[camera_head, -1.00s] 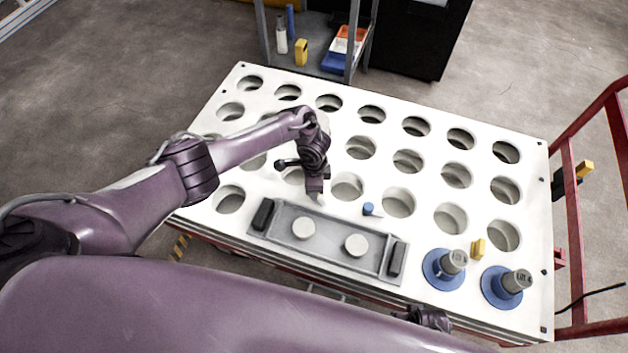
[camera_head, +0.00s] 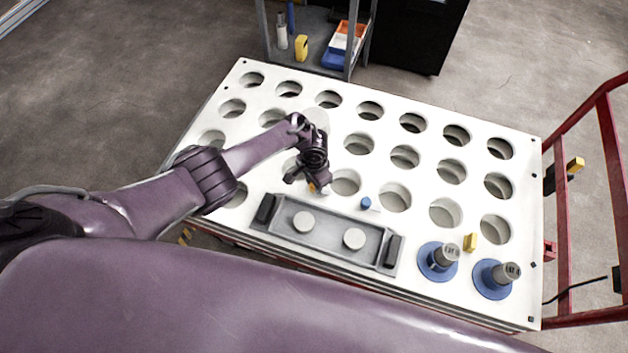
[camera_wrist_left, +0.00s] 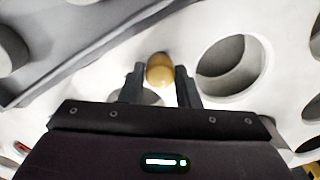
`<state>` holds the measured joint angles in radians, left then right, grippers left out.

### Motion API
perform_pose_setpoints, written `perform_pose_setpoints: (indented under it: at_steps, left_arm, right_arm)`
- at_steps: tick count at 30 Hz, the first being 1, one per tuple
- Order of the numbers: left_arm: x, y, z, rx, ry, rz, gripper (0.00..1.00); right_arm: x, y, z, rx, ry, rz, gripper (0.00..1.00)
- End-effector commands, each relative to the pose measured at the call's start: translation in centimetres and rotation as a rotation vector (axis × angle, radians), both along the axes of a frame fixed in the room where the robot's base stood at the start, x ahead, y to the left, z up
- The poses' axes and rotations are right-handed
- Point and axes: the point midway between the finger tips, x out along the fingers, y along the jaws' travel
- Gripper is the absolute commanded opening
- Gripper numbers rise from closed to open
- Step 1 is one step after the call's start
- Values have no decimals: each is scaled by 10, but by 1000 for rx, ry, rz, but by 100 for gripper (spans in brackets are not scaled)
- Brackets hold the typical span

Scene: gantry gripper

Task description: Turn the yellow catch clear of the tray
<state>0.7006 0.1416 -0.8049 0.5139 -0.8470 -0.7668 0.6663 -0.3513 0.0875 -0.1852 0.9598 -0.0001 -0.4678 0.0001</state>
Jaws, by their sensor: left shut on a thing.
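The yellow catch (camera_wrist_left: 160,71) shows as a rounded yellow knob between the two dark fingers of my left gripper (camera_wrist_left: 161,84) in the left wrist view. In the head view only a bit of the catch (camera_head: 311,187) shows at the fingertips of my left gripper (camera_head: 314,186). The left gripper is shut on it, at the tray's far edge. The grey tray (camera_head: 328,240) lies on the white perforated plate, with a black handle at each end and two pale discs in it. The catch's lower part is hidden. My right gripper is not in view.
The white plate (camera_head: 283,173) has rows of round holes. A small blue peg (camera_head: 366,203) stands near the tray's far side. Another yellow block (camera_head: 470,242) and two blue-based grey pieces (camera_head: 438,261) stand right of the tray. A red frame (camera_head: 562,200) borders the right.

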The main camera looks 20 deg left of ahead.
Motion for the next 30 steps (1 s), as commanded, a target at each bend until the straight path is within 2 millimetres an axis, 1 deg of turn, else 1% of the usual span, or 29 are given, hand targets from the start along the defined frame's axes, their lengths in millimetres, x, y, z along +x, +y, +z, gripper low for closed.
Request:
perform_pose_setpoints:
  at_steps: [13, 14, 18, 26, 29, 30]
  left_arm:
    - [2, -1, 1, -2, -5, 11, 6]
    - [2, -1, 1, -2, -5, 11, 32]
    - [1, -1, 1, -2, -3, 10, 50]
    - [1, 0, 1, -1, -2, 9, 50]
    - [1, 0, 6, -1, -2, 9, 50]
    - [1, 0, 10, -2, -2, 9, 50]
  right_arm:
    - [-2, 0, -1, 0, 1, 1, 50]
    - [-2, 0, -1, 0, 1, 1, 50]
    - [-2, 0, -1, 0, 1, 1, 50]
    - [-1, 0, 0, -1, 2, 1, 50]
    - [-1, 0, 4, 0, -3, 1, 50]
    - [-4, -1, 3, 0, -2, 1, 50]
